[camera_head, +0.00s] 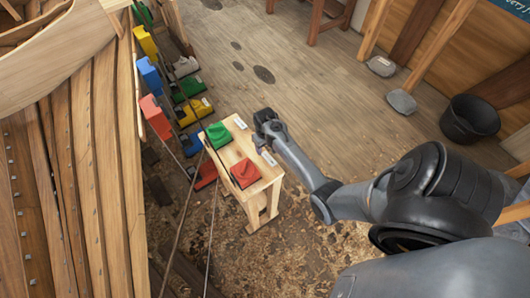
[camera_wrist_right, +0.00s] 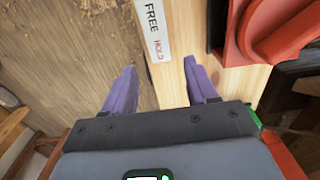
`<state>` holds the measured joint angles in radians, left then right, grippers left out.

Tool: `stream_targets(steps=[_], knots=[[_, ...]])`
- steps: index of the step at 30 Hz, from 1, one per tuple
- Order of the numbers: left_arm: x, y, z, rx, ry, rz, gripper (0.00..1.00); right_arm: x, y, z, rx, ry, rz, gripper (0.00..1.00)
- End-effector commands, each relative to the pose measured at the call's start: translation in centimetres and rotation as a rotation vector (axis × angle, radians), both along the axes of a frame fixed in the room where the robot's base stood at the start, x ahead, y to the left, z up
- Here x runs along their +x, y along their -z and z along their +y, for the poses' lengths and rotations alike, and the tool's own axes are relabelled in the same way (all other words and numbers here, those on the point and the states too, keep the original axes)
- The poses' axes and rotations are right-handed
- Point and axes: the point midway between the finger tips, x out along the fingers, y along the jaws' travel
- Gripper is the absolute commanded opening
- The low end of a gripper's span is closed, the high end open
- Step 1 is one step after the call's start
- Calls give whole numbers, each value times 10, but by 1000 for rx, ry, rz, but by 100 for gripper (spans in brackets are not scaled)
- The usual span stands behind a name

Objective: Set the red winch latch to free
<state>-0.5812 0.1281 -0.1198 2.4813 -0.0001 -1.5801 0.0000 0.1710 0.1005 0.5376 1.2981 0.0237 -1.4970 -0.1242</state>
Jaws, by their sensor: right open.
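The red winch latch (camera_head: 244,173) sits on top of a small wooden stand (camera_head: 268,172), nearer to me than a green latch (camera_head: 218,134). Part of the red latch also shows at the upper right of the wrist view (camera_wrist_right: 275,32). A white label reading FREE and HOLD (camera_wrist_right: 154,30) is fixed on the wood beside it. I cannot tell which word the latch is set to. My right gripper (camera_head: 259,139) is open and empty at the stand's right edge, apart from the red latch. Its two purple fingers (camera_wrist_right: 160,85) show in the wrist view. My left gripper is out of view.
A planked wooden hull (camera_head: 70,190) fills the left. Coloured blocks, including a red one (camera_head: 155,117), and several winches (camera_head: 195,110) line its side. Ropes run past the stand's left. A black bucket (camera_head: 470,120) stands far right.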

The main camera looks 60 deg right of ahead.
Motion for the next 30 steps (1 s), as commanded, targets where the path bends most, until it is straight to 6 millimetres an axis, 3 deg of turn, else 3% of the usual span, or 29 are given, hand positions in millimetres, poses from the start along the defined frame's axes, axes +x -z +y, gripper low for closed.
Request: stream_targets(steps=[9,23,30], knots=[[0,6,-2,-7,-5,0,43,0,41,0,0,0,0,57],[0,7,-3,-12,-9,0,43,0,50,0,-1,0,0,57],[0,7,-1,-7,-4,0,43,0,50,0,-1,0,0,22]])
